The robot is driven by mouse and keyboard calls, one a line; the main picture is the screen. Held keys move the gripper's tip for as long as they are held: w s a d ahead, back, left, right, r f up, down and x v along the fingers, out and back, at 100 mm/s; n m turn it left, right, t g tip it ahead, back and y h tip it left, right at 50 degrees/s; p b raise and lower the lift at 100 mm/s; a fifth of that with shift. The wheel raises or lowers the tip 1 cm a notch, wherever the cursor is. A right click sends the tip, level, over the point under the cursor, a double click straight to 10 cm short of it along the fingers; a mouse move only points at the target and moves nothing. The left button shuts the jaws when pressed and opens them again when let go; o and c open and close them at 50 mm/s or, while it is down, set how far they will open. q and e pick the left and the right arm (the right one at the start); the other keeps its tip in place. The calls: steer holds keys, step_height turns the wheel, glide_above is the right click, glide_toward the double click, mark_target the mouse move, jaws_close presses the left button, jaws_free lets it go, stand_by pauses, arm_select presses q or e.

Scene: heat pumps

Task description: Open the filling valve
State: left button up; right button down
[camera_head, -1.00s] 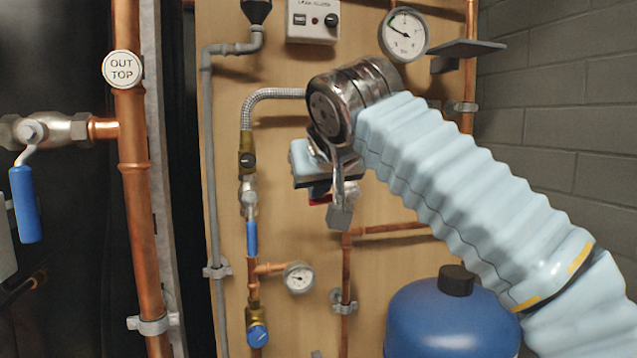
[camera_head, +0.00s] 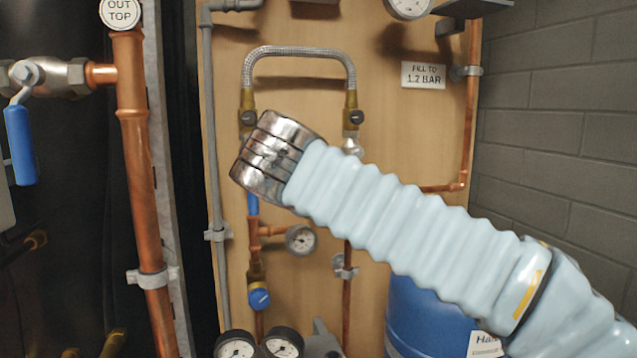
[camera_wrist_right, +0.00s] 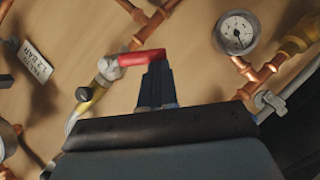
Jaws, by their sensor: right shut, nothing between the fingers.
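A braided hose (camera_head: 300,50) joins two valves on the wooden board. The left valve has a blue lever (camera_head: 253,203) pointing down, partly covered by my right wrist. The right valve's silver body (camera_head: 352,147) shows just above my arm; its lever is hidden there. In the right wrist view, a red lever (camera_wrist_right: 140,57) sticks out sideways from a silver valve body (camera_wrist_right: 108,69). My right gripper (camera_wrist_right: 157,68) is shut and empty, its dark fingertips at the red lever's free end. I cannot tell whether they touch. My left gripper is not in view.
A small gauge (camera_head: 300,239) sits on copper pipe below the blue lever and also shows in the wrist view (camera_wrist_right: 237,32). A "FILL TO 1.2 BAR" sign (camera_head: 423,75) is at upper right. A blue tank (camera_head: 405,310) stands below my arm.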

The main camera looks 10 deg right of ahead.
arm_select(q)
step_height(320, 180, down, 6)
steer(key=b, duration=0.5)
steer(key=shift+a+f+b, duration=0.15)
steer(key=shift+b, duration=0.25)
arm_select(e)
steer(key=shift+w+d+f+n+t+h, duration=0.1)
steer(key=shift+d+f+n+t+h, duration=0.7)
steer(key=shift+d+f+n, duration=0.45)
steer(key=shift+d+f+n+t+h, duration=0.65)
steer(key=shift+d+n+h, duration=0.3)
steer(key=shift+n, duration=0.6)
steer(key=shift+d, duration=0.1)
